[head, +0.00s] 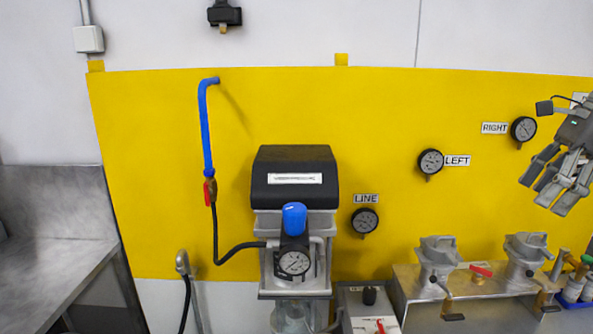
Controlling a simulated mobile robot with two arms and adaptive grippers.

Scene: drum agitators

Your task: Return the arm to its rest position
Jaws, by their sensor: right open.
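My right gripper (552,188) is at the right edge in the head view. It hangs in the air with its fingers pointing down and to the left. It is open and nothing shows between its fingers. It is in front of the yellow panel (150,130), below the gauge labelled RIGHT (523,130) and above the right-hand grey metal clamp-like fitting (526,252). It appears apart from both. The rest of my right arm is cut off by the frame edge. My left gripper is not in view.
A black-topped regulator unit (294,180) with a blue knob (294,219) stands at the middle. Gauges labelled LINE (365,221) and LEFT (430,162) are on the panel. A steel counter (45,270) is left.

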